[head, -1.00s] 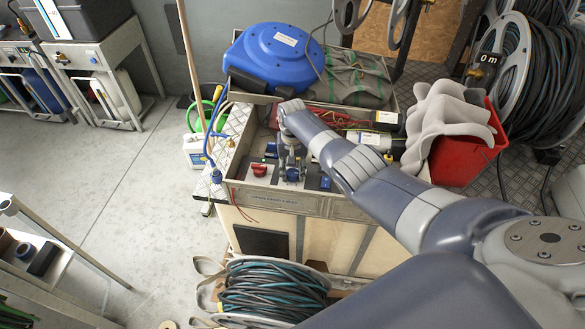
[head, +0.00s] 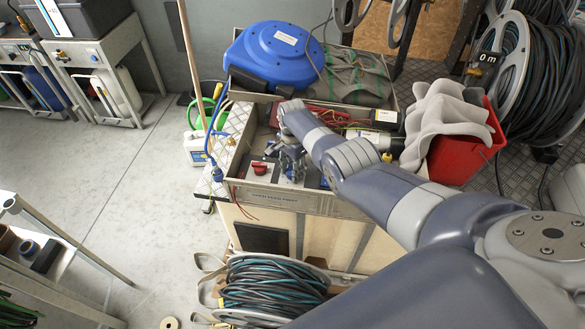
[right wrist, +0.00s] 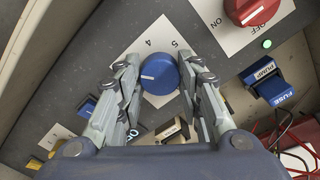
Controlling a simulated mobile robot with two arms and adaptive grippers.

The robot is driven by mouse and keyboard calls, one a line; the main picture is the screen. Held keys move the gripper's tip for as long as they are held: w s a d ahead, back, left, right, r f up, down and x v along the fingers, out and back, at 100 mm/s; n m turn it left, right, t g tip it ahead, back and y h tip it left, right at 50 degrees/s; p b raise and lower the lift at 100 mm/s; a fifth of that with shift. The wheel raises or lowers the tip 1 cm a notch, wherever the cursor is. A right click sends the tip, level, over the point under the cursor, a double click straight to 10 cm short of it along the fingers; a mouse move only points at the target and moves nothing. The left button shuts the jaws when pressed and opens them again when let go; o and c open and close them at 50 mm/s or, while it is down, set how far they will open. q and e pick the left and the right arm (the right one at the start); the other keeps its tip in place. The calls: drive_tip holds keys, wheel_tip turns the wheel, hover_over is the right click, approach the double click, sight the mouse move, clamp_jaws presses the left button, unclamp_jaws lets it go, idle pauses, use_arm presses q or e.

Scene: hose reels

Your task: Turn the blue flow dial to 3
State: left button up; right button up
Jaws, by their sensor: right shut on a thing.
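The blue flow dial (right wrist: 160,74) is a round knob on a white plate (right wrist: 150,32) with the numbers 4 and 5 in sight at its far edge. Its white pointer mark lies on its left side in the right wrist view, toward the left finger. The fingers cover the plate on both sides, so other numbers are hidden. My right gripper (right wrist: 161,76) is shut on the dial, one finger on each side. In the head view my right gripper (head: 291,160) reaches down to the panel and mostly hides the dial. My left gripper is not in view.
A red ON/OFF knob (right wrist: 252,10) sits beside the dial, with a green light (right wrist: 267,44) near it. Blue PUMP and FUSE parts (right wrist: 267,86) are to the right. The cart tray holds a blue reel (head: 275,55); a red bucket (head: 465,145) stands right.

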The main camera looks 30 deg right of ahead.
drive_tip(key=shift+w+m, duration=0.1)
drive_tip(key=shift+m, duration=0.5)
drive_tip(key=o, duration=1.1)
drive_tip(key=shift+c, duration=0.2)
drive_tip(key=shift+r, duration=0.1)
wheel_tip(320, 180, up, 12)
idle(0.4)
